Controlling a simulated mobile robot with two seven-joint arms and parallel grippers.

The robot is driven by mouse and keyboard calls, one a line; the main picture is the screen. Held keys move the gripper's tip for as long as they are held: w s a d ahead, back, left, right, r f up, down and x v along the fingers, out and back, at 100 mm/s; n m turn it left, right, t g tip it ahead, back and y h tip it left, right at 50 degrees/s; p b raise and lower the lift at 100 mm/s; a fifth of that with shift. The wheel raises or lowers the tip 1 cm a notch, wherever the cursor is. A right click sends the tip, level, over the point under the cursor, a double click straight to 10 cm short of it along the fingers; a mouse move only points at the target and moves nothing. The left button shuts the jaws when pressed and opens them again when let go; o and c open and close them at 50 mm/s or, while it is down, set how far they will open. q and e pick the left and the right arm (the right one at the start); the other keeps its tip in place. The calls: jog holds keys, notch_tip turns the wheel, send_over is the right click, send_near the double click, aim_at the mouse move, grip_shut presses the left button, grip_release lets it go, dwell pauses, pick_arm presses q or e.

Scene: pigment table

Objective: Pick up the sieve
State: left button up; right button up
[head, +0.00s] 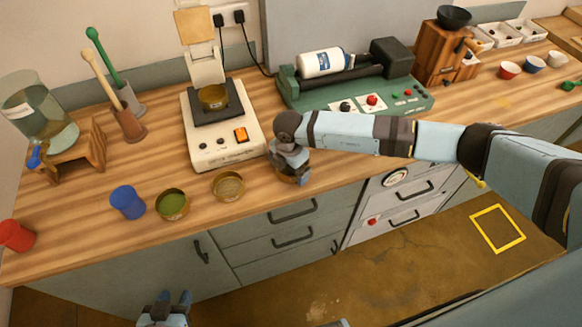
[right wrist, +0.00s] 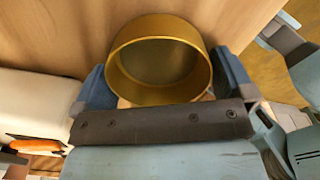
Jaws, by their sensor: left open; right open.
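A round brass sieve (right wrist: 160,92) with a dull mesh-like bottom fills the middle of the right wrist view. My right gripper (right wrist: 160,84) is open, with one blue finger on either side of the sieve; I cannot tell whether they touch it. In the head view the right gripper (head: 290,172) points down at the counter's front edge and hides most of that sieve, with only a sliver of brass showing. My left gripper (head: 166,306) is open and empty, low in front of the cabinets.
A brass dish (head: 228,186) and a dish of green pigment (head: 172,205) stand to the left, beside a blue cup (head: 128,202). Behind are a white scale (head: 222,150) with a brass pan and a green roller machine (head: 350,95). A red cup (head: 15,236) stands far left.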

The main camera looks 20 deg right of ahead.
jog(key=c, duration=0.7)
jog(key=shift+r, duration=0.1)
